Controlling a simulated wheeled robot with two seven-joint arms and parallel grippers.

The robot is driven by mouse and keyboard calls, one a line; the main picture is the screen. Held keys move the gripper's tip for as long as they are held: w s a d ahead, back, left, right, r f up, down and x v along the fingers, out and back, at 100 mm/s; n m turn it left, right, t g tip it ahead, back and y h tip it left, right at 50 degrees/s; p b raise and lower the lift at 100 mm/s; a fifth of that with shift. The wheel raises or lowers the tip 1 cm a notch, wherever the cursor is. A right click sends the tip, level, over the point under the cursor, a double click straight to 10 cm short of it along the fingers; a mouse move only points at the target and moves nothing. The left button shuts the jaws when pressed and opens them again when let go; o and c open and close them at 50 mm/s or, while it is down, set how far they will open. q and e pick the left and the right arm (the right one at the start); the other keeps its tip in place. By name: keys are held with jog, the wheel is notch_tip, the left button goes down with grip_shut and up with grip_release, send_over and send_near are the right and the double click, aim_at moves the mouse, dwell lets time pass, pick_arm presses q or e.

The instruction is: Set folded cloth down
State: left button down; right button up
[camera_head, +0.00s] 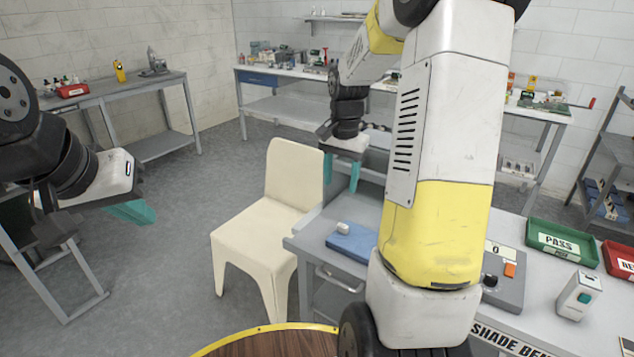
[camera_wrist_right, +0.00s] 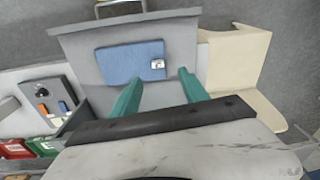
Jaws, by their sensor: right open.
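A folded blue cloth (camera_head: 354,244) lies flat on the grey work table (camera_head: 310,240), near its left end, partly hidden by my right arm. It also shows in the right wrist view (camera_wrist_right: 125,63). A small white object (camera_head: 343,228) sits on the cloth near one edge. My right gripper (camera_head: 341,173) is open, with two teal fingers apart and nothing between them. It is apart from the cloth, which shows just beyond its fingertips in the right wrist view (camera_wrist_right: 160,82). My left gripper (camera_head: 130,212) is far left, away from the table; its finger gap is unclear.
A cream chair (camera_head: 265,215) stands left of the table. A control box (camera_head: 505,285), a white device (camera_head: 578,296), a green PASS tray (camera_head: 562,240) and a red tray (camera_head: 618,262) are on the table's right. A round wooden top (camera_head: 275,345) is at the bottom.

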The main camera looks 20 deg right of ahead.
jog(key=s+a+r+n+t, duration=0.1)
jog(key=s+a+r+n, duration=0.2)
jog(key=s, duration=0.4)
jog(key=s+a+r+n+t+y, duration=0.1)
jog(key=s+a+r+n+t, duration=0.1)
jog(key=s, duration=0.5)
jog(key=s+a+r+n+t+y, duration=0.1)
jog(key=s+a+r+n+t, duration=0.1)
jog(key=s+a+r+n, duration=0.2)
jog(key=s+a+r, duration=0.1)
jog(key=s+r, duration=0.2)
jog(key=shift+s+a+r, duration=0.15)
jog(key=shift+a+r, duration=0.15)
jog(key=shift+a, duration=0.05)
